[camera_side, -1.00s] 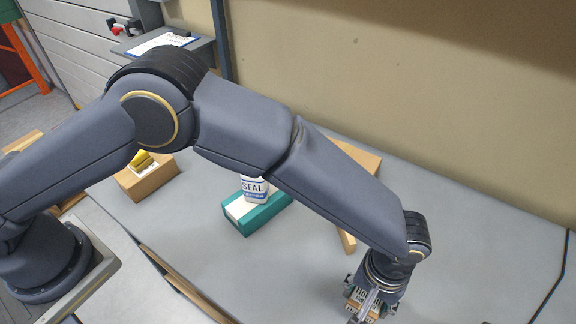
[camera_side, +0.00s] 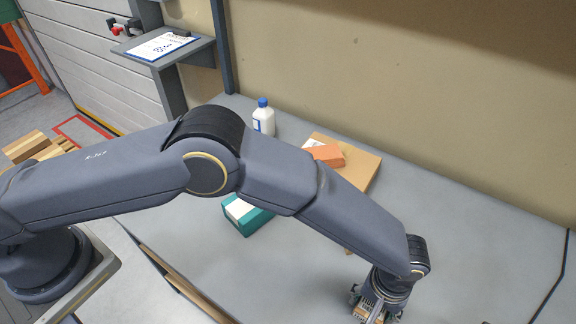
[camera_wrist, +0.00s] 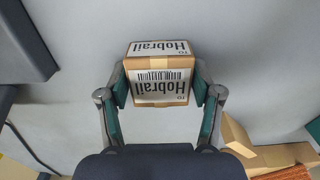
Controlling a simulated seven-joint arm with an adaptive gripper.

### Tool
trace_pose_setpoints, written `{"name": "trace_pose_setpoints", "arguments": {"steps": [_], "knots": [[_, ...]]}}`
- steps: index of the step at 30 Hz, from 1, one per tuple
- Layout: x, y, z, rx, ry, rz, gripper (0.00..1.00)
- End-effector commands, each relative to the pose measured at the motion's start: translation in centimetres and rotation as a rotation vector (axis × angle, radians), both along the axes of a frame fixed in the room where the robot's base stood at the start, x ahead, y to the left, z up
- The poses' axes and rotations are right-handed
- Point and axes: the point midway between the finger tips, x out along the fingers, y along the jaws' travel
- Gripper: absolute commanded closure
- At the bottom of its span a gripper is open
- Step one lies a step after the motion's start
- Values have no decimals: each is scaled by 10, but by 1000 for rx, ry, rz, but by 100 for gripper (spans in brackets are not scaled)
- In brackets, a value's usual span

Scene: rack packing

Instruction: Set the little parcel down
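The little parcel is a small brown cardboard box with white "Hobrail" labels and a barcode. It shows in the wrist view (camera_wrist: 160,85) between the green pads of my gripper (camera_wrist: 161,88), which appear to press on its two sides. In the side view my gripper (camera_side: 368,305) is low at the bottom edge of the picture, over the grey table (camera_side: 450,235). The parcel (camera_side: 366,311) shows only in part there, between the fingers. I cannot tell whether its underside touches the table.
A teal box (camera_side: 240,222) with a white label lies left of my forearm. A flat cardboard box (camera_side: 362,172) carries an orange box (camera_side: 327,155) at the back. A white bottle (camera_side: 263,122) stands behind my arm. The table's right side is clear.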

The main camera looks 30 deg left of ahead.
Motion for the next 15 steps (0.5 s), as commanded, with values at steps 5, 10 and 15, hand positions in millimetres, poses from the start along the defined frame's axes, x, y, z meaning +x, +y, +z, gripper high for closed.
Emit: {"name": "trace_pose_setpoints", "arguments": {"steps": [5,10,15], "knots": [[0,0,0,0,0,0,15],[0,0,0,0,0,0,15],[0,0,4,-1,0,0,15]]}}
